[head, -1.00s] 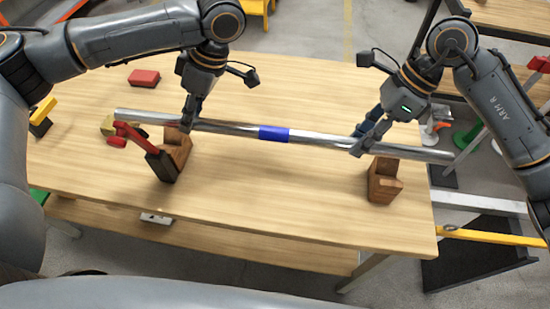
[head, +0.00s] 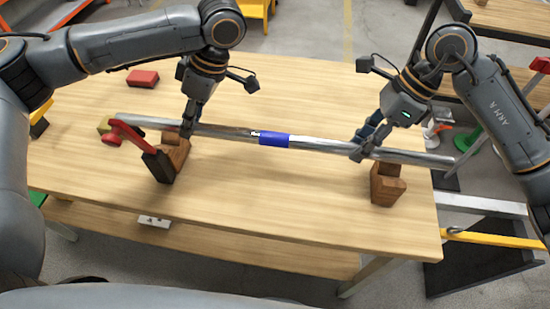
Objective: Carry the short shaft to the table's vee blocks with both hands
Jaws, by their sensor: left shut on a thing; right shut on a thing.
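The short shaft (head: 225,131) is a long shiny metal bar with a blue band (head: 273,139) near its middle. It lies lengthwise above the wooden table, level with the tops of two brown wooden vee blocks. The left vee block (head: 177,155) is under its left part, and the right vee block (head: 387,187) under its right part. I cannot tell whether the shaft touches either block. My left gripper (head: 187,130) is shut on the shaft close to the left block. My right gripper (head: 361,152) is shut on it a little left of the right block.
A red-handled tool with a dark end (head: 158,166) stands against the left vee block. A red box (head: 142,78) lies at the back left of the table (head: 280,210). The table's front middle is clear. A dark shelf (head: 480,255) and yellow bar (head: 495,240) are beyond its right edge.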

